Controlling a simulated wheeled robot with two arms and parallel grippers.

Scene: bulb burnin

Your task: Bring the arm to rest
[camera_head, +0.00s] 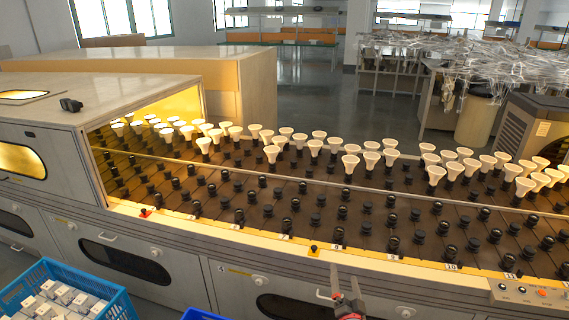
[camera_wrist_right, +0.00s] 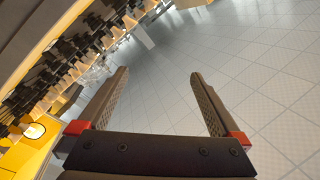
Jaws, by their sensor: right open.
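My right gripper (camera_head: 344,285) shows at the bottom edge of the head view, in front of the machine's front face. In the right wrist view the gripper (camera_wrist_right: 160,78) has its two dark fingers wide apart with nothing between them. Tiled floor lies beyond the fingers. My left gripper is in neither view. The long burn-in machine (camera_head: 262,240) carries rows of black sockets, and white bulbs (camera_head: 351,160) stand in several of the far ones. The nearer sockets are empty.
A blue crate (camera_head: 122,303) with white boxes stands at the lower left, and part of another blue container (camera_head: 200,315) shows at the bottom edge. The machine's yellow front ledge (camera_head: 205,220) runs close to the right gripper. Benches and a bin (camera_head: 476,121) stand behind.

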